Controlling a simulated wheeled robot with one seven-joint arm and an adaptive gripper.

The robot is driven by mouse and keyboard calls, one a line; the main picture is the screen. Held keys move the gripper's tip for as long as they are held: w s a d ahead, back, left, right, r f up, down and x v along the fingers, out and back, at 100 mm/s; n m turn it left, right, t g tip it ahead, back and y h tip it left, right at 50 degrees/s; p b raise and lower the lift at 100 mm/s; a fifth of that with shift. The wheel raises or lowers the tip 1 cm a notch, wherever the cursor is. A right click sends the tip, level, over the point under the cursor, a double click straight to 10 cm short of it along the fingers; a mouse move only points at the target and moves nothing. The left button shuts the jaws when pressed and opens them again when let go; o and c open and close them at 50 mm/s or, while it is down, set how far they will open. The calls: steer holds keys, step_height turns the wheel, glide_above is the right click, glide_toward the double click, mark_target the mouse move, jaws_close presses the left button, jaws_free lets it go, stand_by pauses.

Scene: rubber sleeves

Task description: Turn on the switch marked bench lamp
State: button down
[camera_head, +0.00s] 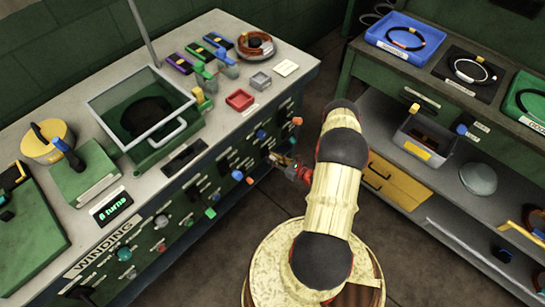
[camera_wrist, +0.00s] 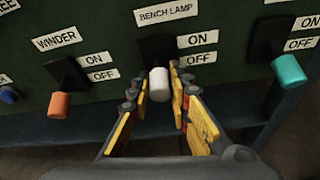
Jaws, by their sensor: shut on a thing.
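The bench lamp switch (camera_wrist: 157,50) has a black body on the dark green panel and a lever with a white tip (camera_wrist: 159,84). The BENCH LAMP label (camera_wrist: 167,13) is above it, with ON and OFF labels to its right. The lever hangs downward, its tip below the OFF label. My gripper (camera_wrist: 162,92) has its yellow-padded fingers on either side of the white tip, shut on the lever. In the head view my gripper (camera_head: 286,163) is at the bench's front panel, where it partly hides the switch.
The winder switch (camera_wrist: 68,73) with an orange tip is to the left, and a teal-tipped switch (camera_wrist: 288,69) is to the right. Both levers hang down. A shelf unit (camera_head: 400,180) stands right of my arm, with floor between it and the bench.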

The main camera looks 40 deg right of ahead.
steer(key=shift+w+r+g+p, duration=0.1)
steer(key=shift+r+g+p, duration=0.7)
steer(key=shift+g+p, duration=0.4)
steer(key=shift+r+g+h+p, duration=0.25)
steer(key=shift+g+h+p, duration=0.05)
steer(key=shift+g+p, duration=0.65)
steer(key=shift+g, duration=0.25)
steer(key=shift+w, duration=0.1)
steer(key=c, duration=1.6)
jaws_free()
steer(key=shift+c, duration=0.2)
steer(key=v, duration=1.2)
